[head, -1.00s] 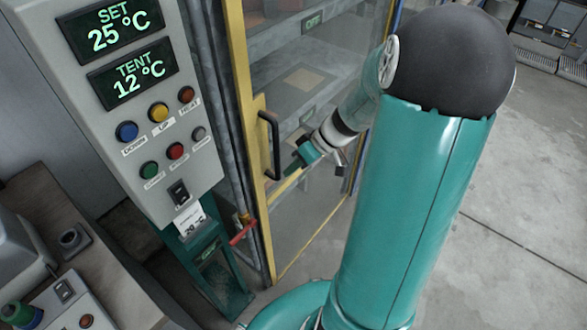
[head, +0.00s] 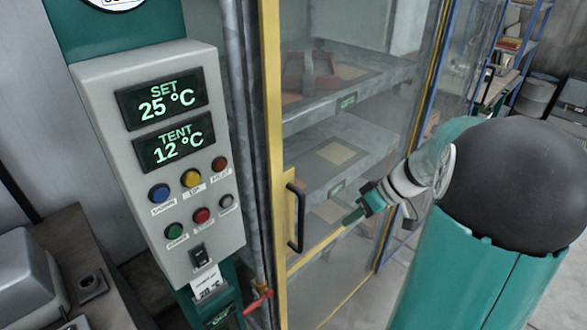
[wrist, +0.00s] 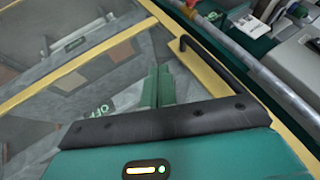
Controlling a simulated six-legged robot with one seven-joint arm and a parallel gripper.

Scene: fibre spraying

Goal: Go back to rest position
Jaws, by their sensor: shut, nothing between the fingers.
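My gripper (head: 352,217) is at the end of my teal arm, right of the black door handle (head: 296,217) in the head view. A gap shows between the gripper and the handle. In the wrist view my gripper's green fingers (wrist: 157,86) are together with nothing between them. The handle also shows in the wrist view (wrist: 215,70), above and right of the fingers. The glass door with a yellow frame (head: 271,130) stands behind my gripper and looks closed.
A grey control panel (head: 222,145) reads SET 25 °C and TENT 12 °C, with several coloured buttons. A red valve lever (head: 257,303) sticks out below it. Shelves (head: 350,120) show behind the glass. A bench (head: 60,240) is at the left.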

